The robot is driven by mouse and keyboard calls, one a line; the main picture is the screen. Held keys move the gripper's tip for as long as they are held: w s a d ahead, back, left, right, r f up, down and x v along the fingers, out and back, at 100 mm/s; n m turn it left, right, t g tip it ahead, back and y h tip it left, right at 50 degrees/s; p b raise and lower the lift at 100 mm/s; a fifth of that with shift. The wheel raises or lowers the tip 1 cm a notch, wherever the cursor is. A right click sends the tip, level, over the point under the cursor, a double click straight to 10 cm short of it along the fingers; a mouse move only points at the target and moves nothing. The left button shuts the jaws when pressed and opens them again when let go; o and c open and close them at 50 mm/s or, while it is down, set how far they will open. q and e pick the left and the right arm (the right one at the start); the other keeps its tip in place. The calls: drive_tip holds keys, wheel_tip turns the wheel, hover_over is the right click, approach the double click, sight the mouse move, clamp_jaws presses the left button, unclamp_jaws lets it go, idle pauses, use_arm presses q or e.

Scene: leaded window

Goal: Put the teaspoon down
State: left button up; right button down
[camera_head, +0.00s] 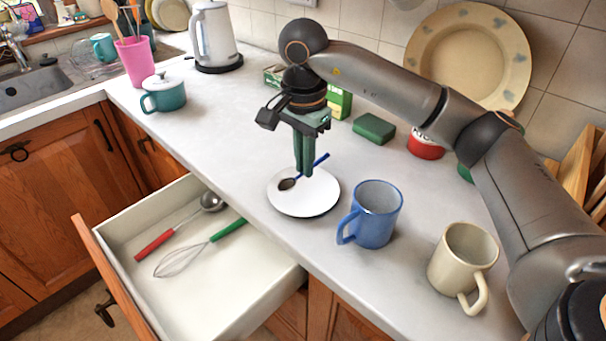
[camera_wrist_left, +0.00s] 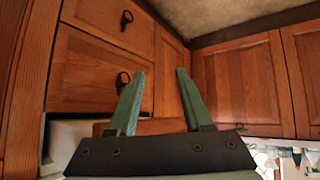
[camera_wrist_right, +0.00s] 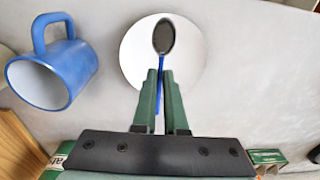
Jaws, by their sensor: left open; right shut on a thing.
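The teaspoon (camera_head: 288,183) has a dark bowl and a blue handle. It is at the white saucer (camera_head: 304,209) on the counter, its bowl over the saucer's left part and its handle up to the right. My right gripper (camera_head: 304,173) points down over the saucer and is shut on the handle. In the right wrist view the spoon's bowl (camera_wrist_right: 164,36) shows beyond the fingertips (camera_wrist_right: 161,75), over the saucer (camera_wrist_right: 137,50). I cannot tell whether the spoon touches the saucer. My left gripper (camera_wrist_left: 157,95) is open and empty, facing wooden cabinet fronts.
A blue mug (camera_head: 372,214) stands right of the saucer, a cream mug (camera_head: 463,262) further right. An open drawer (camera_head: 122,222) below holds a ladle (camera_head: 180,228) and a green-handled whisk (camera_head: 190,256). A green sponge (camera_head: 374,128) lies behind. The counter left of the saucer is clear.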

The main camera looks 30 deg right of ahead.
sight(303, 191)
drive_tip(key=shift+w+f, duration=0.2)
drive_tip(key=shift+f, duration=0.05)
drive_tip(key=f, duration=0.3)
drive_tip(key=shift+w+f, duration=0.25)
drive_tip(key=shift+f, duration=0.05)
drive_tip(key=shift+f, duration=0.1)
drive_tip(key=shift+f+b, duration=0.4)
drive_tip(key=shift+b, duration=0.05)
drive_tip(key=c, duration=1)
unclamp_jaws()
drive_tip(key=shift+r, duration=0.15)
